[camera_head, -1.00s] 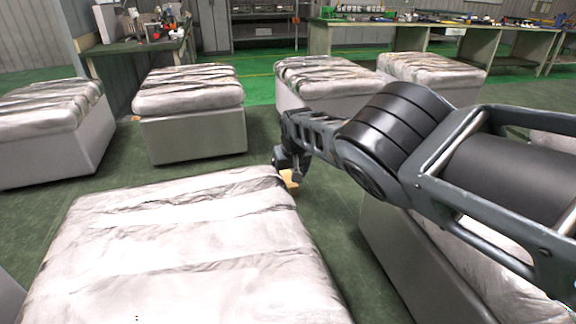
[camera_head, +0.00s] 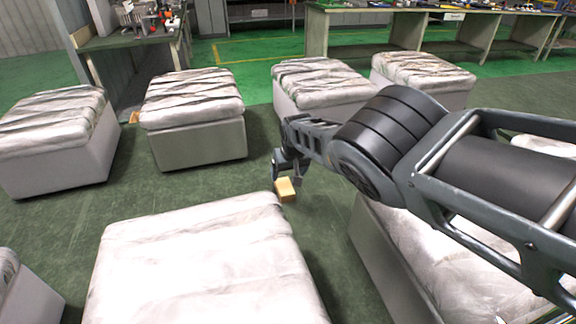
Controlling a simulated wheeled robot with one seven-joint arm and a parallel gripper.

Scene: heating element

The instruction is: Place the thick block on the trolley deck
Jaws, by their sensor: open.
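A small yellow-tan block (camera_head: 285,189) shows just past the far right corner of the near wrapped box, right below my gripper (camera_head: 286,168). My gripper hangs downward at the end of my arm and is open. Its fingertips are small and dark, and they are close to the block's upper side. I cannot tell whether they touch it or what the block rests on. I cannot make out a trolley deck in this view.
A pale wrapped box (camera_head: 195,260) fills the near middle, with another (camera_head: 440,255) under my arm. More wrapped boxes (camera_head: 192,98) stand behind. A small orange-brown piece (camera_head: 134,117) lies by one. Workbenches (camera_head: 400,35) line the back. Green floor (camera_head: 220,180) lies clear between the boxes.

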